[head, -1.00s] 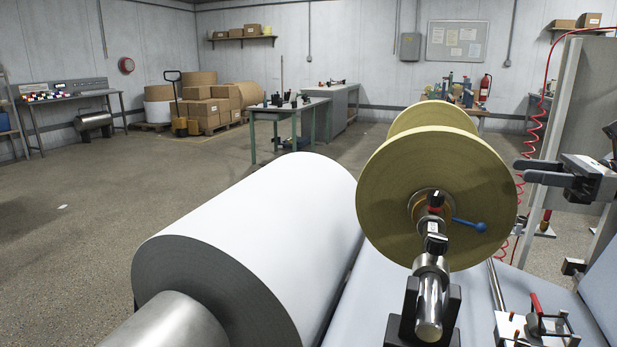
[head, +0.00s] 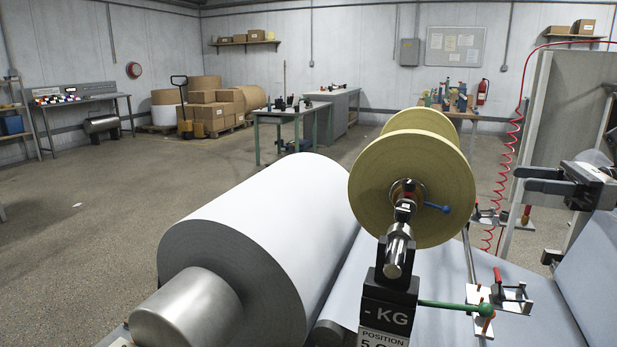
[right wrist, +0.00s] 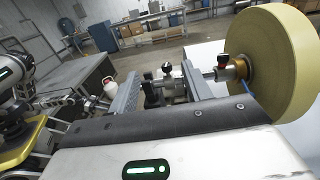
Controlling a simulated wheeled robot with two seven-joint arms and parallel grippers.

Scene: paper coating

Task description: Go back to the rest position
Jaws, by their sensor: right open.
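My right gripper (head: 530,180) is at the right side of the head view, to the right of the yellow-tan roll. It is open, with nothing between its fingers. In the right wrist view its two grey fingers (right wrist: 160,82) stand apart, with a clamp-like fixture seen beyond and between them. My left gripper is in neither view. The yellow-tan roll (head: 412,190) sits on a metal shaft with a black and red fitting and a blue handle; it also shows at the right of the right wrist view (right wrist: 275,65).
A large white paper roll (head: 265,240) lies left of the tan roll. A green-knobbed lever (head: 455,306) and red-handled clamps (head: 505,290) are at lower right. A grey panel (head: 570,105) stands behind my right gripper. Open floor (head: 120,205) lies to the left.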

